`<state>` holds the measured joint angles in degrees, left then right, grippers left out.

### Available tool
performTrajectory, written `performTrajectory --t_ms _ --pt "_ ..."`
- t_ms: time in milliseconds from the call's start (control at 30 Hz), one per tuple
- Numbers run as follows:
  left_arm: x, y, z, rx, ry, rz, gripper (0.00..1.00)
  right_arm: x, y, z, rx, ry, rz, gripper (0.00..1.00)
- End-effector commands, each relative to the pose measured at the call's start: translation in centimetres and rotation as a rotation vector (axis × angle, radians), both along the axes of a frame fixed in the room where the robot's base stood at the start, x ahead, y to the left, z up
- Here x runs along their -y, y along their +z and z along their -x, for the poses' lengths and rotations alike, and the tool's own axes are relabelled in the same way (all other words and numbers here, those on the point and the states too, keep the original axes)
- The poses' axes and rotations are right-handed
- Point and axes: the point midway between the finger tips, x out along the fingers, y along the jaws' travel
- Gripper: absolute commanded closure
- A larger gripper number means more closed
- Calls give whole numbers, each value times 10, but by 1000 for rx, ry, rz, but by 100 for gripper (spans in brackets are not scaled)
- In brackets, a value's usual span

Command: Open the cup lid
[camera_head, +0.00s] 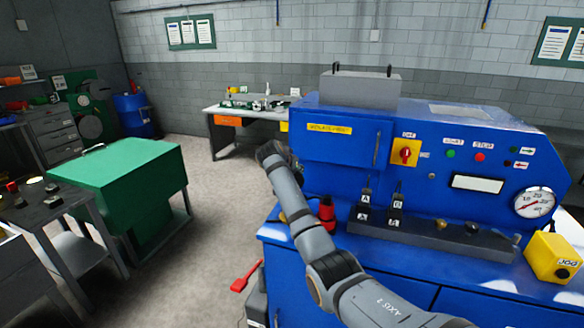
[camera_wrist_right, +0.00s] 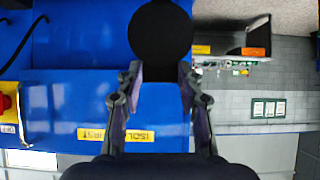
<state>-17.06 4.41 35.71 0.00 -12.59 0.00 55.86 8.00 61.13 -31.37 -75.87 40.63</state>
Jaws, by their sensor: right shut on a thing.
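My right arm reaches up from the lower right in the head view, and its wrist end (camera_head: 272,152) is at the left side of the blue machine; the fingers are hidden there. In the right wrist view, the fingers of my right gripper (camera_wrist_right: 160,72) are a little apart, at a dark round thing (camera_wrist_right: 160,30) at their tips, on which they are shut. I cannot tell whether this is the cup lid, and no cup can be made out clearly. The machine's blue face with a yellow label (camera_wrist_right: 115,135) is behind the fingers. My left gripper is not in view.
The blue machine (camera_head: 455,125) has a red switch (camera_head: 405,153), a gauge (camera_head: 534,203) and blocks marked A and B (camera_head: 396,203). A red item (camera_head: 327,212) stands beside my forearm. A green cabinet (camera_head: 120,175) is left, with open floor between.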

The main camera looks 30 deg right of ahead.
Motion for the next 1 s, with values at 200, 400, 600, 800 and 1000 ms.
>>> performTrajectory --t_ms 200,400,600,800,1000 --pt "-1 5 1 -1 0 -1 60 2 -6 1 -32 -3 -24 100" --pt "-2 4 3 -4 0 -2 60 1 -9 1 -36 -4 -29 100" --pt "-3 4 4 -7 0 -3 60 1 -10 2 -38 -3 -30 59" --pt "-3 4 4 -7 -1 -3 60 0 -9 1 -36 -2 -30 40" --pt "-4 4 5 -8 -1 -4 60 0 -5 1 -30 -1 -28 40"
